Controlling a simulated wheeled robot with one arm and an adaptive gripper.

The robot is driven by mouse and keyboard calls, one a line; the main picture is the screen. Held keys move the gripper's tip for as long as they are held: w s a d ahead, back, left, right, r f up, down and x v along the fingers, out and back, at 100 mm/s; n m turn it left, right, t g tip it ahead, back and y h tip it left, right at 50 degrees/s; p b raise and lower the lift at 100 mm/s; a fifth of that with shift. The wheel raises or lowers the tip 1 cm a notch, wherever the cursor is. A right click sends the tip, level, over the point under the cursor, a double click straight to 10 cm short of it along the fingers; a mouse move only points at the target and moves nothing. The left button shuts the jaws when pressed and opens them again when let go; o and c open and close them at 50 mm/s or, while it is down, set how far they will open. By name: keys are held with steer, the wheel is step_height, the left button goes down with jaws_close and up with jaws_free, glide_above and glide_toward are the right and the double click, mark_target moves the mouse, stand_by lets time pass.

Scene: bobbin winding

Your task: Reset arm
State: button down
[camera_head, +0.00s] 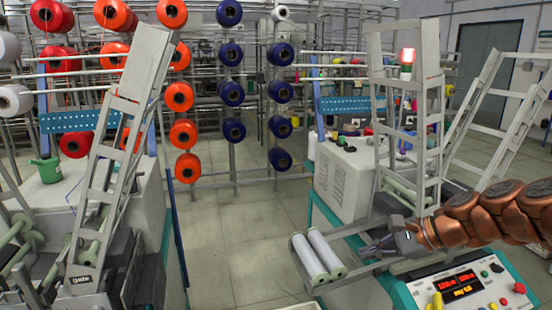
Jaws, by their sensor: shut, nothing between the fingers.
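My gripper (378,249) is at the lower right, at the end of my copper-coloured arm that reaches in from the right edge. Its grey fingers point left and look closed, with nothing seen between them. The fingertips are just right of two pale rollers (325,254) on the right winding machine (345,178). I cannot tell whether the fingers touch the machine. A control panel (465,290) with a red lit display and coloured buttons lies below my gripper.
A grey ladder-like frame (403,133) rises behind my gripper. Another frame (118,125) stands on the left machine, near a green can (49,170). Racks of orange spools (183,133) and blue spools (279,91) stand at the back. The floor (236,240) between the machines is clear.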

steer(key=s+a+f+n+g+h, duration=0.2)
steer(key=s+a+f+n, duration=0.15)
steer(key=s, duration=0.35)
steer(key=s+a+f+n+g+h, duration=0.1)
steer(key=s+a+f+n+g, duration=0.1)
steer(key=s+n, duration=0.35)
steer(key=s+a+f+n+g+h, duration=0.2)
steer(key=s+a, duration=0.1)
steer(key=s, duration=0.6)
steer(key=s+d+f+n+g+h, duration=0.25)
steer(key=s+d+n+h, duration=0.2)
steer(key=s, duration=0.65)
step_height(320, 180, up, 13)
steer(key=t+p, duration=0.1)
steer(key=p, duration=1.2)
steer(key=shift+w+d+y, duration=0.15)
steer(key=shift+d+y, duration=0.2)
